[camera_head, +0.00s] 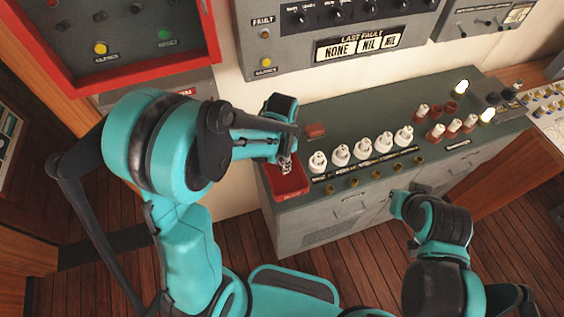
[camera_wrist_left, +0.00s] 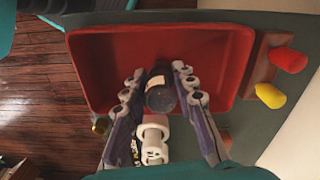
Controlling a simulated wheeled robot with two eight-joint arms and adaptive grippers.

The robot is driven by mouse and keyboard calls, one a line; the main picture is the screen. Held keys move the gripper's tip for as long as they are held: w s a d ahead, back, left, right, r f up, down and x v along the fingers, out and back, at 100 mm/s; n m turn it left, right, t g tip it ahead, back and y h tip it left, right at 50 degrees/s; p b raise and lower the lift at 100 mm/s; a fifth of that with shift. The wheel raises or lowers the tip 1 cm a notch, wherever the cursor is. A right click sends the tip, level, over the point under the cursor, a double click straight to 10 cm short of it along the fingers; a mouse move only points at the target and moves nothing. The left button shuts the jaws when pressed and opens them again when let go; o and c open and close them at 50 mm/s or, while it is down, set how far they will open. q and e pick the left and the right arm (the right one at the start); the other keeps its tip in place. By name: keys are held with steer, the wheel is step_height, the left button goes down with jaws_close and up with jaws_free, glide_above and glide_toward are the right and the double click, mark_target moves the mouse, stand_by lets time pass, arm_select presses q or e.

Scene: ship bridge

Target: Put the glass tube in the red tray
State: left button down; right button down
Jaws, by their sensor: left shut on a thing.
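The red tray (camera_head: 291,186) sits at the left end of the grey-green console top. It also fills the upper middle of the left wrist view (camera_wrist_left: 108,55) and looks empty. My left gripper (camera_head: 285,164) is over the tray, pointing down. In the left wrist view its two fingers (camera_wrist_left: 161,88) are shut on the glass tube (camera_wrist_left: 160,95), seen nearly end-on as a dark round shape. I cannot tell whether the tube touches the tray floor. In the head view the tube cannot be made out. My right gripper (camera_head: 400,205) is in front of the console; its fingers are unclear.
White ceramic fuses (camera_head: 341,154) stand in a row right of the tray, with brown ones (camera_head: 436,132) beyond. A red-framed panel (camera_head: 150,60) hangs at upper left. A yellow (camera_wrist_left: 270,96) and a red piece (camera_wrist_left: 288,59) stand beside the tray.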

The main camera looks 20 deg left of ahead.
arm_select(q)
steer(key=shift+f, duration=0.2)
steer(key=c, duration=1.2)
jaws_free()
steer(key=shift+r, duration=0.15)
